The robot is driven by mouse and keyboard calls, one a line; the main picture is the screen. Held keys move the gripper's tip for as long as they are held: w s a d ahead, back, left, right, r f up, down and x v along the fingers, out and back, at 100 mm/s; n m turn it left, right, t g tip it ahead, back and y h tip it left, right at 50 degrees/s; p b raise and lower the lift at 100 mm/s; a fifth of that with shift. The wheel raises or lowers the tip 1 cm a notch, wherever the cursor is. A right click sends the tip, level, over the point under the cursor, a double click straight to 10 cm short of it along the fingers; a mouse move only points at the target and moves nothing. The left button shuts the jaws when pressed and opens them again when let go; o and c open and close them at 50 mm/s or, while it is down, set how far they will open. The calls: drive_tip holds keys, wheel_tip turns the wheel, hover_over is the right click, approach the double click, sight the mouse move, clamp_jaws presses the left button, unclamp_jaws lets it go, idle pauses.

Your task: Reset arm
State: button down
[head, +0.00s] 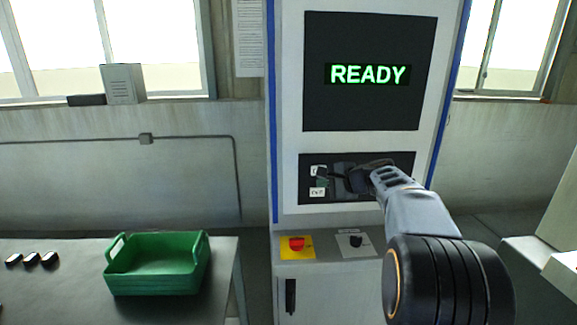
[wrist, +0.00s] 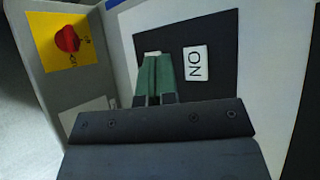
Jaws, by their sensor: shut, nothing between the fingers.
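My arm reaches across the lower right of the head view to the machine's black switch panel (head: 402,161). My gripper (head: 326,175) is shut and empty, with its fingertips close to the panel's white labels. In the wrist view its green fingers (wrist: 155,62) lie together over the black panel (wrist: 224,30). A white label reading "ON" (wrist: 195,63) appears beside them, turned in the picture. A lower label (head: 318,192) seems to read "OFF" in the head view. Any switch lever is hidden or too dark to make out, and I cannot tell whether the fingertips touch the panel.
The screen (head: 368,105) above shows "READY" in green. Below the panel are a red knob on a yellow plate (head: 296,244) and a black knob (head: 356,241). A green crate (head: 155,281) and several small dark pieces (head: 31,260) rest on the left table.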

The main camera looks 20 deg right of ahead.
drive_tip(key=s+a+f+n+g+h, duration=0.25)
drive_tip(key=s+f+n+g, duration=0.3)
drive_tip(key=s+f, duration=0.5)
drive_tip(key=s+a+f+n+g+h, duration=0.1)
drive_tip(key=s+a+n, duration=0.3)
drive_tip(key=s, duration=0.4)
drive_tip(key=s+a+f+n+h, duration=0.2)
drive_tip(key=s+a+n, duration=0.3)
drive_tip(key=s, duration=0.4)
drive_tip(key=shift+s+f+n+g+h, duration=0.2)
drive_tip(key=shift+f+n+g+h, duration=0.15)
drive_tip(key=shift+n, duration=0.4)
drive_tip(key=shift+a, duration=0.25)
